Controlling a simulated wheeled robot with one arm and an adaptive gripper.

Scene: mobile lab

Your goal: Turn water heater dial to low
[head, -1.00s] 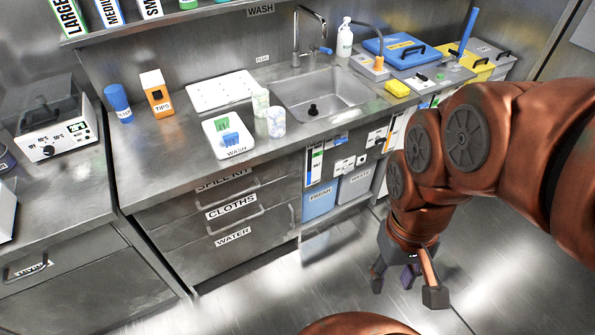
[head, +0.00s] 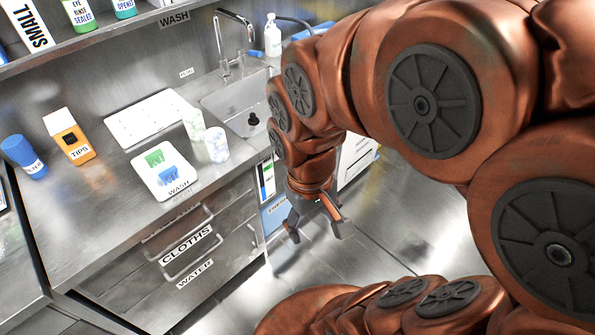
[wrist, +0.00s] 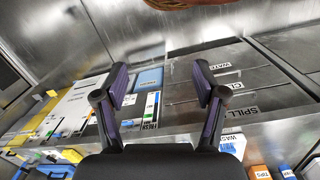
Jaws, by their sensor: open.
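My gripper (head: 315,218) is open and empty in the head view. It hangs over the floor in front of the cabinet below the sink. In the wrist view its two fingers (wrist: 160,88) stand wide apart with nothing between them. A white panel (head: 357,157) shows under the counter, just right of my wrist and partly hidden by my arm. In the wrist view, white labelled fronts (wrist: 74,112) lie left of the fingers, seen upside down. I cannot make out the water heater dial in either current view.
Drawers marked CLOTHS (head: 187,244) and WATER have protruding handles left of my gripper. The sink (head: 240,105), a WASH tray (head: 165,170), cups (head: 216,145) and a TIPS box (head: 69,136) are on the counter. The floor (head: 400,235) is clear.

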